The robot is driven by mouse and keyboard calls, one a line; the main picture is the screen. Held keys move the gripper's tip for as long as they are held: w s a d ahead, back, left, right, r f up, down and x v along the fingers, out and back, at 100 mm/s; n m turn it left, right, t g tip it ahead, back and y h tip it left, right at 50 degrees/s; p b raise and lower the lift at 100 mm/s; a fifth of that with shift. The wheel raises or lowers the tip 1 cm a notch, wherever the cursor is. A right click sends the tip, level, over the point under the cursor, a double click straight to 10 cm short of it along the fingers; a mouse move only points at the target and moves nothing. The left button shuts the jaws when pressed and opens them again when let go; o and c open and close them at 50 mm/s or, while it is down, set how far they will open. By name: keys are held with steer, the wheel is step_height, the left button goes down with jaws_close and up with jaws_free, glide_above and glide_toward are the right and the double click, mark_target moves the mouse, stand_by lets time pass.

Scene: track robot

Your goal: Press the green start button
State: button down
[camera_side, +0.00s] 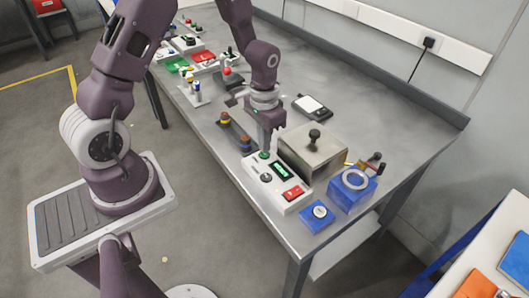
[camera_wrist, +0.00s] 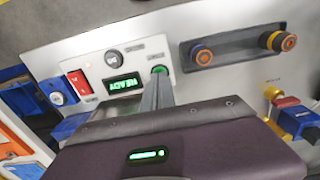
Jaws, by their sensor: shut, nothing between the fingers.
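The green start button (camera_side: 264,155) is at the far end of a white control box (camera_side: 283,202). It also shows in the wrist view (camera_wrist: 160,69), just beyond my fingertips. My gripper (camera_side: 267,145) points down, its fingers together and empty, with the tips right by the button. In the wrist view my gripper (camera_wrist: 159,82) partly overlaps the button's near side. I cannot tell whether the tips touch it.
A metal box with a black knob (camera_side: 313,155) stands close to the right of the control box. A blue block with a ring (camera_side: 353,192) and a blue button box (camera_side: 317,217) are near the front edge. A dark holder with orange-topped parts (camera_side: 234,134) lies to the left.

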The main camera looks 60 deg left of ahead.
steer(key=shift+f, duration=0.65)
steer(key=shift+r, duration=2.4)
steer(key=shift+r, duration=0.3)
steer(key=s+d+r+t, duration=0.2)
steer(key=s+r, duration=0.2)
steer(key=r, duration=0.4)
steer(key=s+d+r+t, duration=0.15)
steer(key=s+r, duration=0.25)
steer(key=r, duration=0.5)
steer(key=s+d+r+t, duration=0.2)
steer(key=s+d+r, duration=0.1)
steer(key=s, duration=0.8)
steer(key=shift+d+r, duration=0.2)
steer(key=shift+r, duration=0.65)
